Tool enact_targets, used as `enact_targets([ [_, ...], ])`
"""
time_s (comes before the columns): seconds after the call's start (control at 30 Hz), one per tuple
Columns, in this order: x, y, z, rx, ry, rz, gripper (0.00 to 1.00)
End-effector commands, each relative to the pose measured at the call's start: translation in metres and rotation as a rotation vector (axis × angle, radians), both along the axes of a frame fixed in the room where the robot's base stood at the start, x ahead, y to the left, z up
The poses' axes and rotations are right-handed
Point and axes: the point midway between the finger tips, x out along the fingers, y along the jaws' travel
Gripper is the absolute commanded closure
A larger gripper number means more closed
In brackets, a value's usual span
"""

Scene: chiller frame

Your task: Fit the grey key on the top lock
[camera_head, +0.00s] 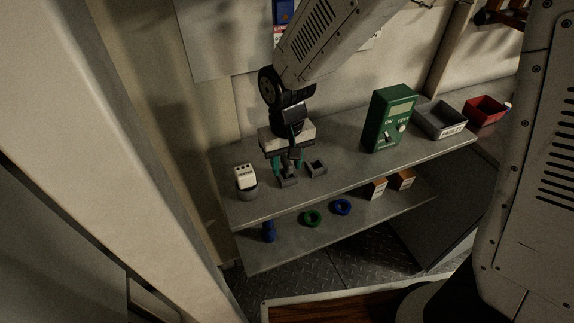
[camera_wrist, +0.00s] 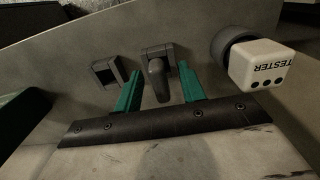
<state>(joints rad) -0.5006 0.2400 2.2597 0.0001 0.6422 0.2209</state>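The grey key (camera_wrist: 157,78) stands in a small dark grey holder (camera_wrist: 168,53) on the upper shelf, seen in the wrist view. My gripper (camera_wrist: 160,88) is open, with one green finger on each side of the key and gaps showing between them. In the head view my gripper (camera_head: 287,165) points down over the shelf, and the key is mostly hidden behind its fingers. No lock can be made out for certain. A blue item (camera_head: 284,12) with a red and white label is on the wall panel at the top, partly hidden by my arm.
An empty holder (camera_head: 316,168) is beside the key. A white tester block (camera_head: 245,174) sits in a round base. A green box (camera_head: 389,119), grey bin (camera_head: 440,120) and red bin (camera_head: 485,110) stand to the right. Rings and small boxes lie on the lower shelf (camera_head: 285,245).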

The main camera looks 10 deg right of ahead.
Motion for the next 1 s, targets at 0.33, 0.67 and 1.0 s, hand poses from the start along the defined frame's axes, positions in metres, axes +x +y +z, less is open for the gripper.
enact_targets([
  [0.33,0.0,0.0,0.0,0.0,0.0,0.0,0.74],
  [0.67,0.0,0.0,0.0,0.0,-0.001,0.0,1.0],
  [1.0,0.001,0.0,0.017,0.002,-0.003,0.0,1.0],
])
